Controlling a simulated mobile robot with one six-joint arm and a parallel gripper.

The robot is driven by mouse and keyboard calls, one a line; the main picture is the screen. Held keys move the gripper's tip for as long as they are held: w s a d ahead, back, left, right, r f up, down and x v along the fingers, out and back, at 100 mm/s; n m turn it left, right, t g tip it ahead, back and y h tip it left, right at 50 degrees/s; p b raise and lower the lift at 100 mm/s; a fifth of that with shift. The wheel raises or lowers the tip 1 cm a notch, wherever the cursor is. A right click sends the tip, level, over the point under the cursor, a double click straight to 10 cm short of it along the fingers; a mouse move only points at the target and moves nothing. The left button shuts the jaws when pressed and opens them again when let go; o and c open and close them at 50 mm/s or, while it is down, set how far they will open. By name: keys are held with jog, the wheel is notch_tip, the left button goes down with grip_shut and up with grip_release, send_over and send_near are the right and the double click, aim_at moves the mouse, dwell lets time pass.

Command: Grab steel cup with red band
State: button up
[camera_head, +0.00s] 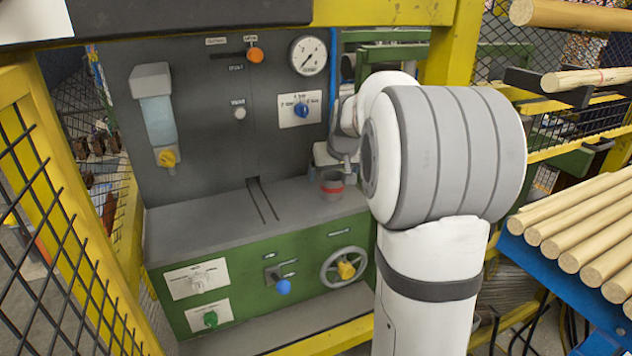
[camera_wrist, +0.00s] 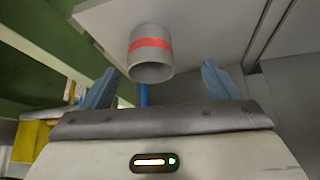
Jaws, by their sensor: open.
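The steel cup with a red band (camera_head: 332,186) stands on the grey ledge (camera_head: 290,212) of the machine, near its right end. In the wrist view the grey cup (camera_wrist: 151,58) shows its open rim and red band, ahead of and between the blue fingertips. My gripper (camera_wrist: 163,85) is open, with one finger on each side and nothing between them but the space before the cup. The cup sits a little nearer the left finger. In the head view my arm covers most of the gripper, and its wrist is just above the cup.
A grey back panel with a gauge (camera_head: 308,55), an orange knob (camera_head: 254,54) and a blue knob (camera_head: 301,110) rises behind the ledge. A green front with a handwheel (camera_head: 344,267) is below. Yellow posts and mesh stand left; wooden rods (camera_head: 590,240) lie right. The ledge's left part is clear.

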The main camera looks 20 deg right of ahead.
aim_at(332, 183)
jog(key=shift+w+d+f, duration=0.3)
jog(key=shift+w+d, duration=0.3)
jog(key=shift+w, duration=0.15)
jog(key=x, duration=0.2)
jog(key=p+x, duration=0.1)
jog(key=x, duration=0.4)
jog(key=shift+s+d, duration=0.15)
jog(key=shift+d, duration=0.1)
jog(key=shift+c, duration=0.3)
jog(key=c, duration=1)
